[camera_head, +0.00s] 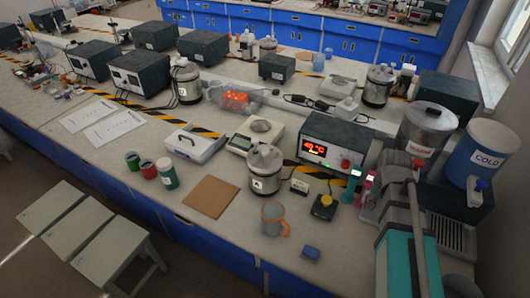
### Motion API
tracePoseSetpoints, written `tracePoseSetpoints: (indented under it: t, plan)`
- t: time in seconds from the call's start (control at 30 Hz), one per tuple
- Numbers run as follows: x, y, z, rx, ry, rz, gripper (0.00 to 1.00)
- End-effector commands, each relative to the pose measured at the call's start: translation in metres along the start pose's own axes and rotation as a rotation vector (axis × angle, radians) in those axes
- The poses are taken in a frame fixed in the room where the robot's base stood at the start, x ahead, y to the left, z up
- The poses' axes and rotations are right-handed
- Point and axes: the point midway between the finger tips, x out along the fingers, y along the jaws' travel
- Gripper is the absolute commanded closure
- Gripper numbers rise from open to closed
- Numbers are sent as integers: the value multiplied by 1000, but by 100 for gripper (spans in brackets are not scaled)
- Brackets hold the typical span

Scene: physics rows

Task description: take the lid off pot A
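Pot A (263,180) is a shiny metal pot with a white label that appears to read A. It stands upright on the bench, right of the middle of the view. Its metal lid (265,157) sits on top, with a small dark knob in the centre. My gripper cannot be made out. Grey and teal parts at the lower right look like my own arm and body, and they are to the right of pot A, apart from it.
A dark box with a red display (333,146) stands right behind pot A. A scale (255,136) is behind it to the left. A brown square mat (211,197) lies bare at front left.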

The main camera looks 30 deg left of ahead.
Motion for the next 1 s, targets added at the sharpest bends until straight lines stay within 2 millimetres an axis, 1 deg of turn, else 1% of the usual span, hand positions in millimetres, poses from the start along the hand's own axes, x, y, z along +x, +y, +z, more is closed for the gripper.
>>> tracePoseSetpoints:
  t: [0.03,0.27,0.3,0.47,0.5,0.67,0.8,0.9,1.0]
  plan:
    - [-17,-22,-8,20,0,0,15]
    - [-52,-103,-18,150,0,0,15]
    - [-58,-118,-19,171,0,0,15]
    - [-82,-178,-17,261,0,0,15]
    - [-88,-193,-16,284,0,0,15]
    - [-112,-255,-6,372,0,0,15]
    - [-133,-310,8,451,0,0,15]
    - [-146,-346,20,504,0,0,15]
    - [-156,-374,31,549,0,0,15]
